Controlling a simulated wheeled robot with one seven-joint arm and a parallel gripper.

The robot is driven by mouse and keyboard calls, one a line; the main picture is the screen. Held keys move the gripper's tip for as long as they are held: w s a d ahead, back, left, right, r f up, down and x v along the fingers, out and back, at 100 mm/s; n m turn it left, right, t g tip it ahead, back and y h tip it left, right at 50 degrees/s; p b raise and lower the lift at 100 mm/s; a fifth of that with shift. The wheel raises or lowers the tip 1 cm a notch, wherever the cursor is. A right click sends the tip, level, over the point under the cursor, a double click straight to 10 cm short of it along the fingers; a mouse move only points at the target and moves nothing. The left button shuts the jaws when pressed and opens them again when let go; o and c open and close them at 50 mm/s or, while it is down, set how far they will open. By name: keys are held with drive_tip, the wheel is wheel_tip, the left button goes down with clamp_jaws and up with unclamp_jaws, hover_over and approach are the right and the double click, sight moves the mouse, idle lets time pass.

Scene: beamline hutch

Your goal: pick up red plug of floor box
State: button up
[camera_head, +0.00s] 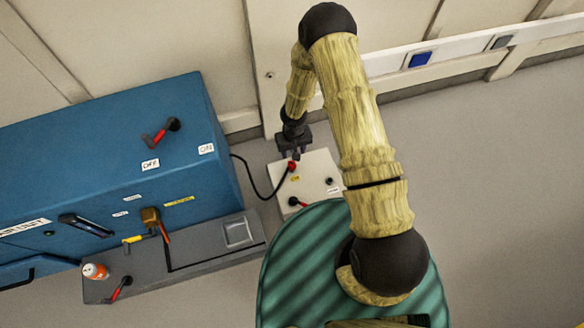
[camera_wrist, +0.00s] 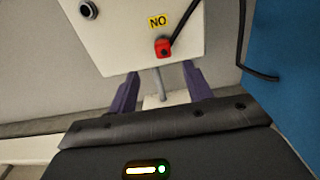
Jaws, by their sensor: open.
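The floor box (camera_head: 318,170) is a pale box on the floor beside the blue cabinet. The red plug (camera_head: 292,166) is at its far left corner, with a black cable running from it. In the wrist view the red plug (camera_wrist: 164,48) sits on the box face (camera_wrist: 115,45), beside a yellow label reading ON, upside down. My gripper (camera_head: 289,153) is pointed down just beyond the plug in the head view. In the wrist view my gripper (camera_wrist: 160,85) is open, its dark fingers apart with the plug beyond the tips. No contact with the plug shows.
The blue cabinet (camera_head: 120,130) stands left, with a grey ledge (camera_head: 190,255) bearing an orange-white can (camera_head: 95,271). The black cable (camera_head: 250,182) loops between cabinet and box. Open floor (camera_head: 490,180) lies right.

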sight(292, 163)
wheel_tip(292, 163, down, 5)
drive_tip(key=shift+f+b, duration=0.15)
drive_tip(key=shift+b, duration=0.95)
drive_tip(key=f+b, duration=0.2)
drive_tip(key=f, duration=0.1)
drive_tip(key=f+b, duration=0.1)
drive_tip(key=f, duration=0.1)
drive_tip(key=shift+a+f+b, duration=0.15)
drive_tip(key=shift+a+b, duration=0.15)
drive_tip(key=shift+b, duration=0.1)
clamp_jaws()
drive_tip(key=shift+r, duration=0.25)
wheel_tip(292, 163, up, 10)
drive_tip(key=p, duration=0.6)
drive_tip(key=shift+f, duration=0.1)
